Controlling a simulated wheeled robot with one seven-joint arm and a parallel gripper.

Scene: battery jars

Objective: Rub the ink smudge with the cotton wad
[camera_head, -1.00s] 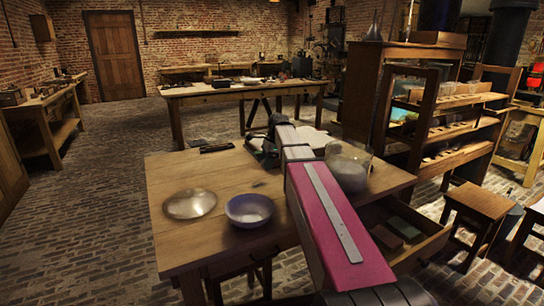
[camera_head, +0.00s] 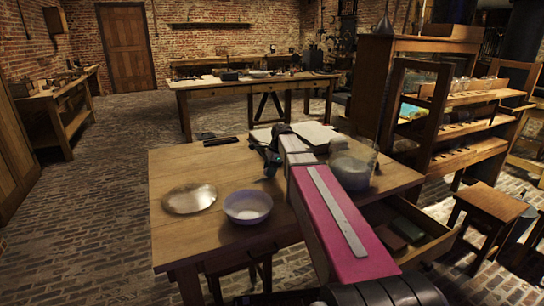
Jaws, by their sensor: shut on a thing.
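My gripper (camera_head: 269,162) is over the middle of the wooden workbench (camera_head: 180,233), behind the bowl and left of the glass jar. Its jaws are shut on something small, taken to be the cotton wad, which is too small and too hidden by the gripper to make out. I cannot make out the ink smudge on the bench top. Whether the gripper's load touches the bench cannot be told from this view.
A shallow glass dish (camera_head: 189,199) and a pale lilac bowl (camera_head: 247,208) stand at the front left. A glass jar (camera_head: 352,172) stands right of my arm. Open papers (camera_head: 318,133) and a dark flat object (camera_head: 221,141) lie at the back. An open drawer (camera_head: 425,245) juts out at the right.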

